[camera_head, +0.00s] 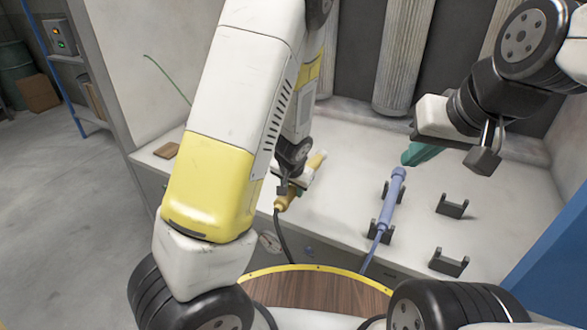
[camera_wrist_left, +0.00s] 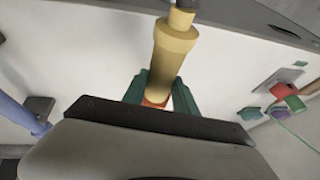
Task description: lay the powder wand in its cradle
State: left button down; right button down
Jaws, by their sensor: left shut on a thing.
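A yellow wand (camera_head: 283,201) with a dark hose from its lower end is in my left gripper (camera_head: 292,183), above the pale bench. In the left wrist view the yellow wand (camera_wrist_left: 171,50) runs between the green fingers, which are shut on it; my own gripper body hides part of it. A blue wand (camera_head: 394,197) lies in a pair of dark cradle brackets. To its right are two empty dark brackets, one farther back (camera_head: 452,206) and one nearer (camera_head: 449,263). My right gripper (camera_head: 420,154), green-fingered, is above the bench behind the blue wand; its finger gap is unclear.
The bench (camera_head: 340,207) is clear between the yellow and blue wands. Grey ribbed columns (camera_head: 402,60) stand at the back. A blue panel (camera_head: 548,262) bounds the right. A small brown block (camera_head: 167,150) lies at the bench's left end. Red and green fittings (camera_wrist_left: 284,92) show in the wrist view.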

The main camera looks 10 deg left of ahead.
pick_arm(q)
jog(key=shift+s+d+r, duration=0.1)
jog(key=shift+d+r, duration=0.05)
jog(key=shift+r, duration=2.4)
